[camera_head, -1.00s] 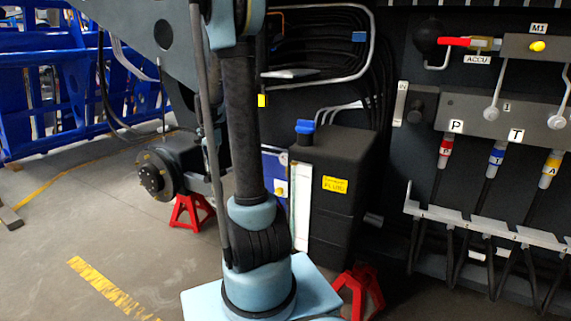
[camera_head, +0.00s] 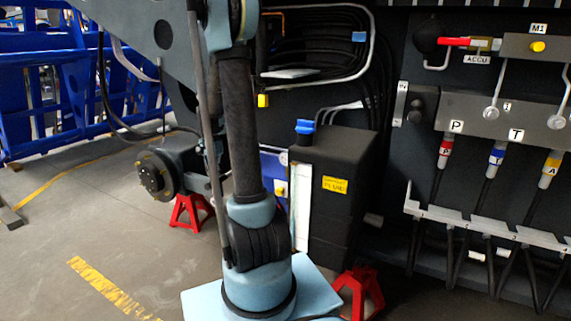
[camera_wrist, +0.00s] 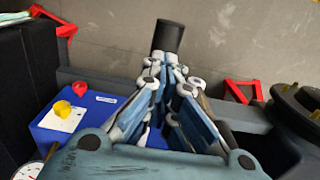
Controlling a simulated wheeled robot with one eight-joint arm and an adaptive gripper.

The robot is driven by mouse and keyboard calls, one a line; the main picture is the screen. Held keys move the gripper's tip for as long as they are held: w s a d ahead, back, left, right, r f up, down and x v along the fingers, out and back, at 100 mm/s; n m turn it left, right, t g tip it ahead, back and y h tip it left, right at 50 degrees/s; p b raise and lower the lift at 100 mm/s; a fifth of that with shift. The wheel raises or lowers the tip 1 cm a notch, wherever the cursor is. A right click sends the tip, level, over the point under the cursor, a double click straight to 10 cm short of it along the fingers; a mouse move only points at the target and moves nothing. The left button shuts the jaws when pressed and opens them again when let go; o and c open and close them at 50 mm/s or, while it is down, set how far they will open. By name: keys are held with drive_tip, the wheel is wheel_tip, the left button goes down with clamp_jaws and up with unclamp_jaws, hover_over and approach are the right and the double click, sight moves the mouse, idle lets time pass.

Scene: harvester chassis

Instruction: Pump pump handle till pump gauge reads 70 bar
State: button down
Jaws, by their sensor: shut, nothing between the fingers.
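The blue pump box (camera_wrist: 85,118) is left of my gripper in the wrist view, with a yellow knob (camera_wrist: 62,108) on a white plate. Part of the box (camera_head: 271,165) shows behind my arm in the head view. A round white gauge (camera_wrist: 28,171) is cut off at the wrist view's lower left; its reading is not legible. My gripper (camera_wrist: 167,63) is shut and empty. A black cylinder (camera_wrist: 168,37), apparently the pump handle's grip, shows just beyond the fingertips; I cannot tell whether they touch. My gripper is not visible in the head view.
A black fluid tank (camera_head: 335,205) with a blue cap stands beside the pump box. Red stands (camera_head: 190,209) support the chassis. A dark round hub (camera_wrist: 298,100) is at the wrist view's right. Hose couplings (camera_head: 495,153) line the right panel. Floor at left is open.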

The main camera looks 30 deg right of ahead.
drive_tip(key=shift+f, duration=4.1)
drive_tip(key=r, duration=1.2)
drive_tip(key=shift+s+a+r, duration=0.15)
drive_tip(key=shift+a+r, duration=0.05)
drive_tip(key=shift+r, duration=0.05)
drive_tip(key=shift+f, duration=0.1)
drive_tip(key=shift+f, duration=6.2)
drive_tip(key=shift+a+r, duration=0.1)
drive_tip(key=shift+r, duration=6.15)
drive_tip(key=shift+f, duration=0.1)
